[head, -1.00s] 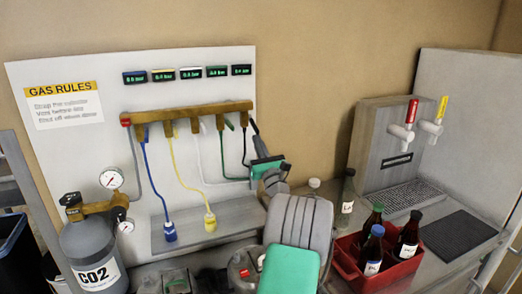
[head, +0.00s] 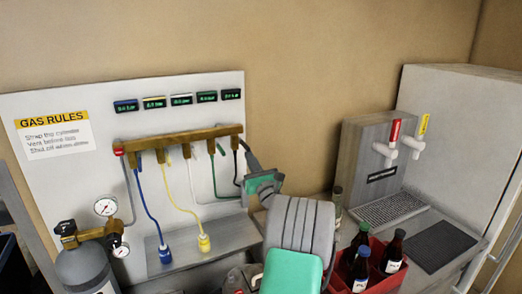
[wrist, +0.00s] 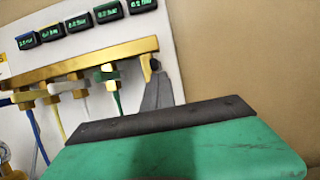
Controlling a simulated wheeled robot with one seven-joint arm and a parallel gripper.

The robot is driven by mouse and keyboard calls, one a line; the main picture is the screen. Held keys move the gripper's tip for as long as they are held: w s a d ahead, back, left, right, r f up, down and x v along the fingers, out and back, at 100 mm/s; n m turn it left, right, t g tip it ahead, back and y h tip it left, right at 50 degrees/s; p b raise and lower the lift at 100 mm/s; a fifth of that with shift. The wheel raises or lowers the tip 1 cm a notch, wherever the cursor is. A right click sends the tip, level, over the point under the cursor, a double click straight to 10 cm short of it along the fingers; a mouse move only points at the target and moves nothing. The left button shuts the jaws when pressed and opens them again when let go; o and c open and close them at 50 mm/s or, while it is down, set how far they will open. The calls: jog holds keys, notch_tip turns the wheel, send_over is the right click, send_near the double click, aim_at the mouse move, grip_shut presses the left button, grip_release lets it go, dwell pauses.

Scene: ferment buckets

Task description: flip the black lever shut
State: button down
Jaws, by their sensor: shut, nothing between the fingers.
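The brass manifold (head: 180,141) runs across the white board, with coloured hoses hanging below it. The black lever (wrist: 155,64) is at the manifold's right end, seen small and dark in the wrist view. My gripper (head: 246,147) is shut and empty, its grey fingers reaching up and left to that end. The fingers also show in the wrist view (wrist: 156,80), with their tips at or very close to the lever. I cannot tell whether they touch. The fingers hide part of the lever, so its angle is unclear.
Several small green displays (head: 179,100) sit above the manifold. A CO2 cylinder (head: 85,268) with gauges stands at the left. A red crate (head: 377,280) of bottles and a tap unit (head: 370,160) are at the right. Bare wall lies right of the board.

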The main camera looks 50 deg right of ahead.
jog(key=shift+a+r, duration=0.2)
jog(key=shift+r, duration=0.15)
